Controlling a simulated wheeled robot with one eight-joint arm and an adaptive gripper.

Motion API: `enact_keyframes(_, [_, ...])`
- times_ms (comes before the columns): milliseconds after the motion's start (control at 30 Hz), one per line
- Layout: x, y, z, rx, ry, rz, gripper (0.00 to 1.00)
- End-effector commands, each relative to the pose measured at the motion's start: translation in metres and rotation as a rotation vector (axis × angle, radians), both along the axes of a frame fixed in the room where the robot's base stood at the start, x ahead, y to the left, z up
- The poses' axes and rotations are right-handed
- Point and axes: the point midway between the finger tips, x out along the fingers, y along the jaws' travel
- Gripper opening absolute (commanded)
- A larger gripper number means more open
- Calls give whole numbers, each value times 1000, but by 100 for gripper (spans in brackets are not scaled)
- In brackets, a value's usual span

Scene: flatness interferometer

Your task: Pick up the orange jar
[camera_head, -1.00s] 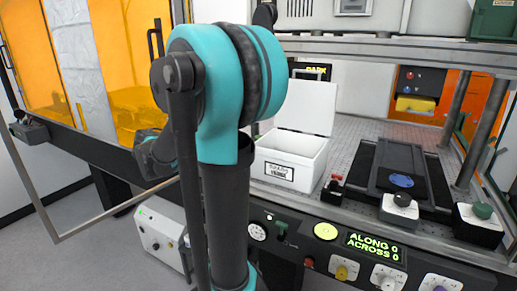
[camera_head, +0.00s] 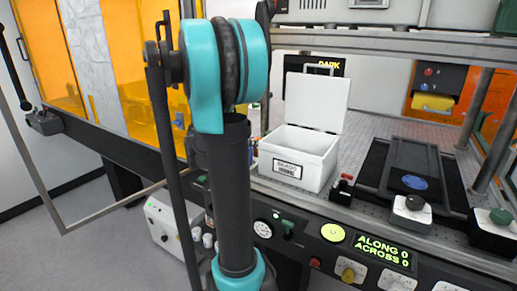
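I cannot make out an orange jar in the head view. My own teal and dark grey arm stands in front of the left-centre of the scene and hides part of the bench behind it. My gripper does not show, so I cannot see whether it holds anything. An open white box (camera_head: 297,158) with a raised lid and a label on its front stands on the bench just right of my arm. Its inside is only partly visible.
A dark stage with a blue disc (camera_head: 414,183) lies right of the box. Black-knobbed (camera_head: 412,211) and green-knobbed (camera_head: 500,228) blocks stand at the bench's front edge. The front panel (camera_head: 321,233) carries knobs and a display. Metal posts (camera_head: 474,110) rise at right. Orange-tinted panels (camera_head: 143,60) stand at left.

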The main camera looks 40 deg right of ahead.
Motion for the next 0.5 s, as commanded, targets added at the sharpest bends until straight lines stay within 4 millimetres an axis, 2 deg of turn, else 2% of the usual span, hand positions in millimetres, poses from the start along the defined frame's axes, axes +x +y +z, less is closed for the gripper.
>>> enact_keyframes(233, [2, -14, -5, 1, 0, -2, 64])
enact_keyframes(500, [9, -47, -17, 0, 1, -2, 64])
